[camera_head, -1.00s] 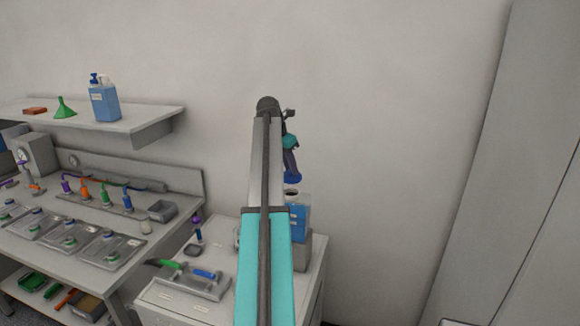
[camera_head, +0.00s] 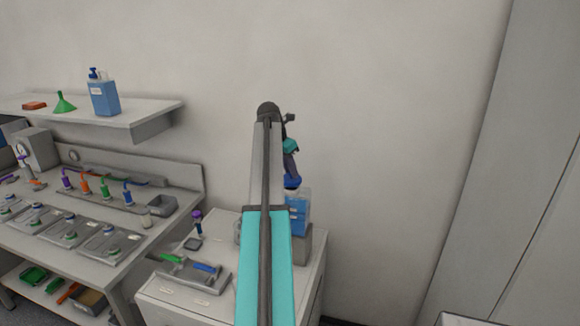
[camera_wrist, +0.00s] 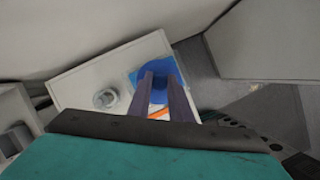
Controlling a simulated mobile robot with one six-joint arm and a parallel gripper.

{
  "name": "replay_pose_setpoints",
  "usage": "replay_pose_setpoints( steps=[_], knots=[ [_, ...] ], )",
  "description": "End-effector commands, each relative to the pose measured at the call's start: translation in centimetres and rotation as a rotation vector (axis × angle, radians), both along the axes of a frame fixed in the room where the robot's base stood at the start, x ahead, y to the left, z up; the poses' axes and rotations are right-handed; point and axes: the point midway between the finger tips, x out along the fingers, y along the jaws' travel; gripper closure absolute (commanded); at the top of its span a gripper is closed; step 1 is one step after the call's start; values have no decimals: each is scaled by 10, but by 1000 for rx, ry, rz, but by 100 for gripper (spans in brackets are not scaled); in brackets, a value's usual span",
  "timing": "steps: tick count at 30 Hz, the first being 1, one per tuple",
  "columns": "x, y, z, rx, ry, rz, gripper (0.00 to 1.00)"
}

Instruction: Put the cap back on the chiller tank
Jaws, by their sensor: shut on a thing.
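The chiller tank (camera_head: 299,218) is a blue translucent container on top of the white cabinet, partly hidden behind my arm in the head view. My gripper (camera_head: 292,178) points down just above the tank's top. It is shut on the blue cap (camera_head: 292,183). In the wrist view the cap (camera_wrist: 160,70) shows as a blue disc at the ends of my gripper's dark fingers (camera_wrist: 160,88), over the tank (camera_wrist: 133,78). The cap hides the tank's opening, so I cannot tell whether it touches the neck.
A round, pale container (camera_wrist: 106,98) stands beside the tank on the cabinet top (camera_wrist: 85,80). A grey tool tray (camera_head: 190,275) lies at the cabinet's front. The workbench (camera_head: 60,250) is on the left, below a shelf (camera_head: 140,118). The wall is behind.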

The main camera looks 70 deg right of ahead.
Motion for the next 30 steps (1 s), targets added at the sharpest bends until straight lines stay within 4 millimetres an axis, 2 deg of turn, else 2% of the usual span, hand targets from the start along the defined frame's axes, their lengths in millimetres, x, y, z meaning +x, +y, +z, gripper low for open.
replay_pose_setpoints(
  steps=[13, 30],
  knots=[
    [0, 0, -22, 0, 0, 0, 100],
    [1, 0, -25, 0, 0, 2, 100]
  ],
)
